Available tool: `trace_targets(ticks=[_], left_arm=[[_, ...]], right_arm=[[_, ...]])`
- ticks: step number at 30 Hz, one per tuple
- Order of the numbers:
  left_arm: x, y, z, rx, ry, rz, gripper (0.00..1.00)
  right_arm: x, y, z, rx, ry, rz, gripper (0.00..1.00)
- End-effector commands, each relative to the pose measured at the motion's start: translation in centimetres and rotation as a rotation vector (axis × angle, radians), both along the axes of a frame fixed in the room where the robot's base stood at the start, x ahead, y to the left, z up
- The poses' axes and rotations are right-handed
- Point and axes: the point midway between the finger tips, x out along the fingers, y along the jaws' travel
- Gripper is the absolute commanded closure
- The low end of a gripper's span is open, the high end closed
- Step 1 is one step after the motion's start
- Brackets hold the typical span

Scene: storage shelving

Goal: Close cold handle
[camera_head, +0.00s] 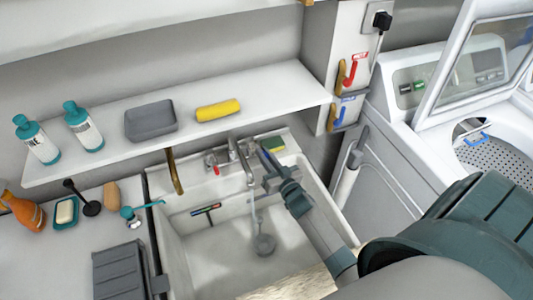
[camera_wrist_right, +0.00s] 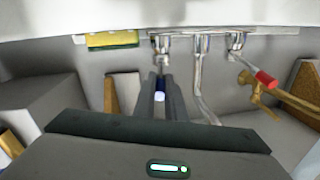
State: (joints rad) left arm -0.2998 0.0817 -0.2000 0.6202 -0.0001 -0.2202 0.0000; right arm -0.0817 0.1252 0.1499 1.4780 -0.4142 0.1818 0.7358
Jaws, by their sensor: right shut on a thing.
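The sink tap (camera_head: 233,150) stands at the back of the white sink, below the shelf. Its cold handle, with a blue tip (camera_wrist_right: 160,88), shows between my right gripper's fingers in the right wrist view. My right gripper (camera_head: 268,162) reaches in from the lower right and is shut on it, covering most of it in the head view. The hot handle with a red tip (camera_head: 215,168) is on the tap's left; it also shows in the right wrist view (camera_wrist_right: 266,79). A thin pale line runs from the spout towards the drain (camera_head: 264,245). My left gripper is not in view.
A white shelf (camera_head: 105,118) overhangs the back, holding bottles, a grey dish and a yellow roll. A yellow-green sponge (camera_head: 273,144) lies right of the tap. A washing machine (camera_head: 410,165) with a raised lid stands right. A brass bracket (camera_head: 174,170) hangs left of the tap.

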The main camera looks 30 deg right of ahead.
Motion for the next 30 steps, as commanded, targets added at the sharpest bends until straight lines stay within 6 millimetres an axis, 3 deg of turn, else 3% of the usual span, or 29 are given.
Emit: trace_targets(ticks=[13,26,27,29,30], left_arm=[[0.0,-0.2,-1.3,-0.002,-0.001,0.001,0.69],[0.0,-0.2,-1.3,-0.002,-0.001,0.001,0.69],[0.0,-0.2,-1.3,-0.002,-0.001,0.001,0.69],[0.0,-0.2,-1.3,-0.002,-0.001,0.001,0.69],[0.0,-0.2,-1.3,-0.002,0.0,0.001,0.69]], right_arm=[[0.3,1.4,0.2,0.004,-0.007,-0.166,1.0],[0.3,1.6,0.3,-0.001,-0.003,-0.187,1.0],[0.3,1.6,0.3,-0.001,-0.003,-0.187,0.82],[0.2,1.6,0.2,-0.001,-0.002,-0.187,0.71],[0.2,1.6,0.2,-0.001,-0.002,-0.187,0.71]])
